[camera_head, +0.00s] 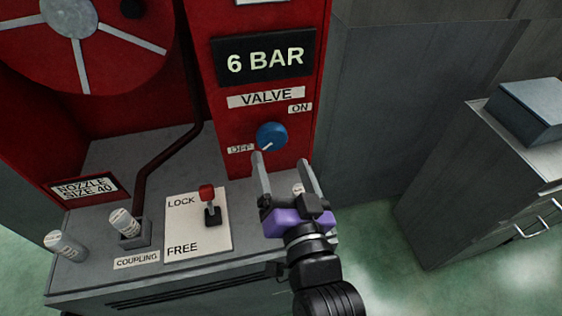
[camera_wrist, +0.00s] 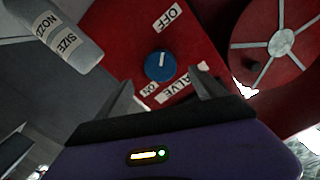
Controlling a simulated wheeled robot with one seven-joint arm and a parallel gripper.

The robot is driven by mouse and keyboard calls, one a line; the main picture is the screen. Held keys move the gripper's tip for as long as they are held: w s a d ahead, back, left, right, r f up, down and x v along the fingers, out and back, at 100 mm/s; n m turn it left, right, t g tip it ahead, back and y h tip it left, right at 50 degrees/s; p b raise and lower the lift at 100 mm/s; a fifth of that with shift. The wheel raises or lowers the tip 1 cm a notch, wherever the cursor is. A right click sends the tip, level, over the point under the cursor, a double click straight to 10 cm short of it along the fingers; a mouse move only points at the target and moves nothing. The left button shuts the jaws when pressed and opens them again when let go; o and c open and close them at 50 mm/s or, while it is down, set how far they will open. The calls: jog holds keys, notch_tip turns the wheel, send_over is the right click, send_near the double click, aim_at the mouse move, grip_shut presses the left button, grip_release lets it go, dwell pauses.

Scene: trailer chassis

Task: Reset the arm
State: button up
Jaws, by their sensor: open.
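My gripper (camera_head: 284,160) is open and empty in front of the red panel, with its fingertips just below the blue valve knob (camera_head: 271,136). In the wrist view my gripper (camera_wrist: 161,90) shows its two fingers apart, with the blue knob (camera_wrist: 159,66) beyond and between them. The fingers do not appear to touch the knob. The knob's white mark points toward the lower left, to the OFF label (camera_head: 241,149). The ON label (camera_head: 300,108) is at the upper right.
A red-handled lever (camera_head: 208,203) stands on a LOCK/FREE plate (camera_head: 183,232). Nozzles stand at the left, one in the coupling (camera_head: 133,236). A red reel (camera_head: 70,22) is at the upper left. A grey cabinet (camera_head: 480,190) stands at the right, with green floor between.

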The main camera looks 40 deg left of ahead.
jog(key=shift+r, duration=0.1)
dwell(0.3)
jog(key=s+d+f+m+t+h, duration=0.1)
jog(key=s+d+t+h, duration=0.2)
jog(key=d, duration=0.9)
jog(key=s+d+f+m+t+h, duration=0.1)
jog(key=s+d+m+t+h, duration=0.15)
jog(key=d, duration=0.95)
jog(key=s+d+f+g+h, duration=0.1)
jog(key=s+d+f+h, duration=0.2)
jog(key=s+d, duration=0.5)
jog(key=s+d+f+g+h, duration=0.1)
jog(key=s+d+f+h, duration=0.2)
jog(key=s+d, duration=0.6)
jog(key=s+m+h, duration=0.1)
jog(key=s+h, duration=0.1)
jog(key=s, duration=0.1)
jog(key=shift+f, duration=0.25)
jog(key=shift+g, duration=0.25)
